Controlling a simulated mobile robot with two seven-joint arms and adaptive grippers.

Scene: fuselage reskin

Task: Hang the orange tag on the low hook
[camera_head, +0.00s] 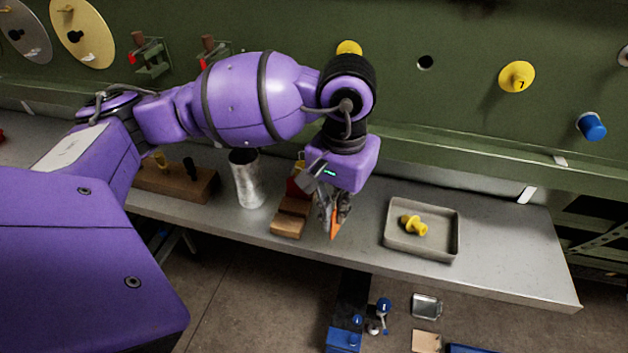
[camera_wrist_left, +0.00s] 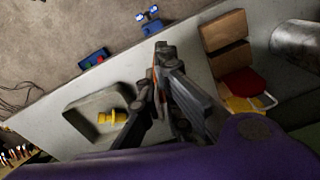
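The orange tag (camera_head: 335,224) is a thin piece at the fingertips of my left gripper (camera_head: 334,208). In the left wrist view my left gripper (camera_wrist_left: 160,72) has its fingertips close together, with a thin orange edge of the tag (camera_wrist_left: 154,76) between them. The tag hangs above the bench near its front edge, between the wooden blocks and the grey tray. I cannot make out which part of the green panel is the low hook; my left arm covers part of the panel. My right gripper is not in view.
A grey tray (camera_head: 450,236) holding a yellow plug (camera_head: 413,225) stands right of the gripper. Wooden blocks (camera_head: 289,217) and a metal cylinder (camera_head: 246,182) stand left. The green panel (camera_head: 447,102) carries a yellow knob (camera_head: 516,77) and a blue knob (camera_head: 591,126). The bench's right end is clear.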

